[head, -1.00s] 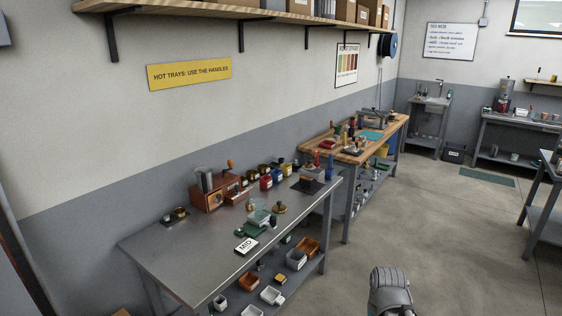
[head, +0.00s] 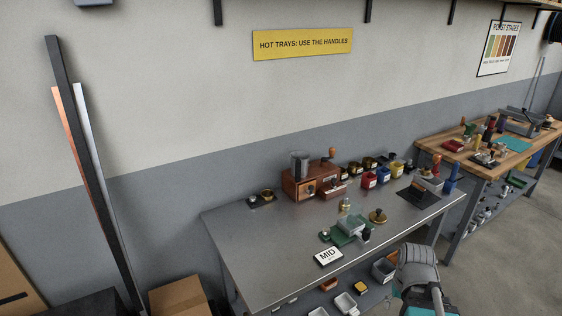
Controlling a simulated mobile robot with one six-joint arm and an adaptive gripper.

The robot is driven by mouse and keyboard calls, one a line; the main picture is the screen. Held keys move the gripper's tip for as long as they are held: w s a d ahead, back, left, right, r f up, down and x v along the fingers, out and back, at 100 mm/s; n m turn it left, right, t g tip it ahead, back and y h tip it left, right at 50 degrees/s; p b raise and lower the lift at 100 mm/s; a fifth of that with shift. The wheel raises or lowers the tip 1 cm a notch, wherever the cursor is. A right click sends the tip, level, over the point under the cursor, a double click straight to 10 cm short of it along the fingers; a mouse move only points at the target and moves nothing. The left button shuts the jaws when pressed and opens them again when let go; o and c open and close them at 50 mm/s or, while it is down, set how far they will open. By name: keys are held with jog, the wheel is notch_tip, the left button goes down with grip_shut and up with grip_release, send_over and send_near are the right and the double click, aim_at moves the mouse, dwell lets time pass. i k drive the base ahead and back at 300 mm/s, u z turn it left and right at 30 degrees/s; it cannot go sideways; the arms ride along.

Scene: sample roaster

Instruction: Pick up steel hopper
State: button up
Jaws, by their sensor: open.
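A grey, steel-looking cup shape that appears to be the steel hopper (head: 299,163) shows in the head view. It stands upright at the left end of a reddish-brown box machine (head: 310,185) with a round-ended handle at its right. The machine sits at the back of the steel table (head: 245,240), near the wall. Part of my arm shows at the lower right, in front of the table. My gripper's fingers do not show, so their place relative to the hopper cannot be seen.
A MID card (head: 328,257), a green-based device (head: 348,230) and a brass piece (head: 378,216) stand on the table. Red, blue and yellow containers line its back. The table's left front is clear. A cardboard box (head: 180,297) and leaning bars (head: 90,160) are at left.

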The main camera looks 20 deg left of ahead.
aim_at(299, 165)
jog(key=u, duration=0.35)
jog(key=i, duration=1.2)
jog(key=u, duration=0.4)
